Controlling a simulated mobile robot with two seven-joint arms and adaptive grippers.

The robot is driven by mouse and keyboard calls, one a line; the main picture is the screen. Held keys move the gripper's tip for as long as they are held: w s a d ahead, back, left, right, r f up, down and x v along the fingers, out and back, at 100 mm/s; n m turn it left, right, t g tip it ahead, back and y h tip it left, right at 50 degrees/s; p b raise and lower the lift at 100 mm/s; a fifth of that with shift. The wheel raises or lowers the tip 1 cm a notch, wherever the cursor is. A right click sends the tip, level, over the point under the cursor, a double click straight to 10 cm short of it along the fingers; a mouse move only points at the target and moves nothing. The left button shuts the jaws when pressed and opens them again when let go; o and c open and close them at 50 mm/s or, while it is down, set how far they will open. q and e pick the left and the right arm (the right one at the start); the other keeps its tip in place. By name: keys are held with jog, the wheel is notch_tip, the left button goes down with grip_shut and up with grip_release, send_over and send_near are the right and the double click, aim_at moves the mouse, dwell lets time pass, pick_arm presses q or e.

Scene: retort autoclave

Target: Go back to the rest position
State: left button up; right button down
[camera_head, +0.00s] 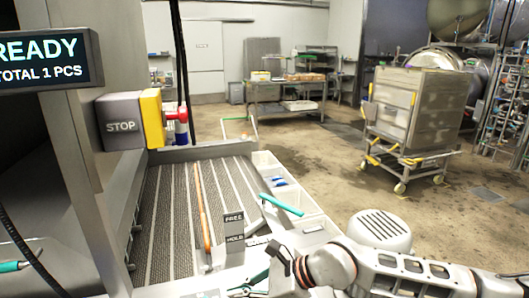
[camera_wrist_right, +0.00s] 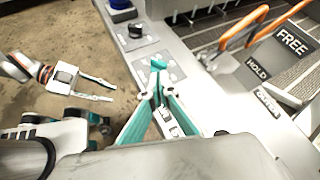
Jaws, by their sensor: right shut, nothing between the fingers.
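My right gripper (camera_head: 244,289) is at the bottom of the head view, at the near end of the conveyor bed. In the right wrist view its teal fingers (camera_wrist_right: 158,66) meet at the tips, with nothing between them, over a grey control panel (camera_wrist_right: 172,44). My left gripper (camera_wrist_right: 106,92) shows at the left of that view, over the floor; its two thin fingertips look apart and empty. In the head view only a teal piece (camera_head: 9,267), apparently part of it, shows at the left edge.
The orange lever (camera_head: 203,210) and FREE/HOLD sign (camera_head: 233,227) stand close to my right gripper. A side tray with a teal bar (camera_head: 281,205) runs along the bed (camera_head: 165,220). A STOP box (camera_head: 121,126) is at left. A wheeled cart (camera_head: 408,110) stands farther off; floor before it is clear.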

jog(key=s+a+r+m+y, duration=0.6)
jog(key=s+m, duration=0.1)
jog(key=m, duration=0.2)
jog(key=w+d+m+t, duration=0.4)
jog(key=d+m+t, duration=0.3)
jog(key=m, duration=0.8)
jog(key=d+f+m+t+h, duration=0.6)
jog(key=d+f+m+h, duration=0.2)
jog(key=d+f+m, duration=0.55)
jog(key=s+d+f+m+g+h, duration=0.2)
jog(key=s+d+f+m, duration=0.4)
jog(key=f, duration=0.3)
jog(key=s+d+f+m+g+h, duration=0.2)
jog(key=s+d+f+m+h, duration=0.2)
jog(key=s+f, duration=0.4)
jog(key=d+f+m, duration=0.1)
jog(key=f+m, duration=0.1)
jog(key=shift+d+m+g, duration=0.35)
jog(key=shift+d+g, duration=0.05)
